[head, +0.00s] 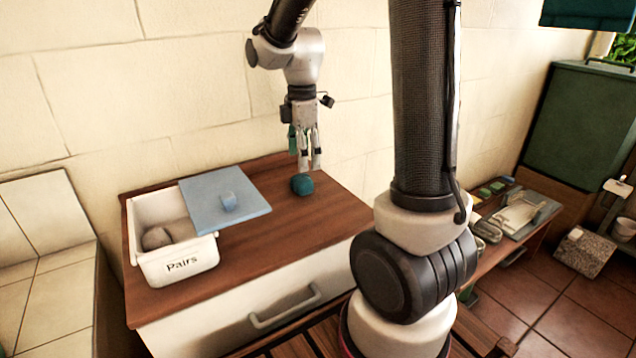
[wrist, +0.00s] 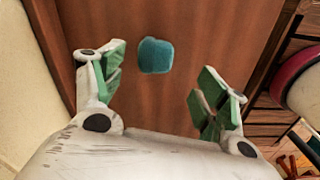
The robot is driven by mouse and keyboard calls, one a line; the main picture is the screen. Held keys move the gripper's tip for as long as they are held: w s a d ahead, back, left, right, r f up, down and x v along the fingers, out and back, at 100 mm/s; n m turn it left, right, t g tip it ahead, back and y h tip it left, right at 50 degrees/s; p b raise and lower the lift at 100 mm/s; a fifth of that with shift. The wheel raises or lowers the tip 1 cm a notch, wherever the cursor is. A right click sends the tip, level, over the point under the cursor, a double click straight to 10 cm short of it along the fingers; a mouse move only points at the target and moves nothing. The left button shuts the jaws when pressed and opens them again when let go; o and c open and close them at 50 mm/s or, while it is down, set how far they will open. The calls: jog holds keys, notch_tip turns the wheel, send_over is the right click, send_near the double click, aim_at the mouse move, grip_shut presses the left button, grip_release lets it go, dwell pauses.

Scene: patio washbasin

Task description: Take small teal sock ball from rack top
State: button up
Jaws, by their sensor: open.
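The small teal sock ball (head: 302,184) sits on the brown wooden top (head: 285,230) of the rack, right of the blue lid. My gripper (head: 310,166) hangs fingers down just above and beside it in the head view. In the wrist view the sock ball (wrist: 155,56) lies on the wood beyond the fingertips, nearer the left finger. My gripper (wrist: 160,88) is open with green-padded fingers and nothing between them. The sock ball is apart from both fingers in the wrist view.
A white bin labelled "Pairs" (head: 180,264) holds greyish balls (head: 157,238). A blue lid with a knob (head: 222,192) partly covers it. The pale wall (head: 150,90) stands close behind the rack. Bare wood lies in front of the sock ball.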

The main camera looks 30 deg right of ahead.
aim_at(302, 178)
jog(key=shift+f+n, duration=0.1)
jog(key=shift+n, duration=0.8)
jog(key=shift+f, duration=0.4)
jog(key=f, duration=0.7)
jog(key=shift+w+a, duration=0.15)
jog(key=shift+w, duration=0.15)
jog(key=c, duration=1.1)
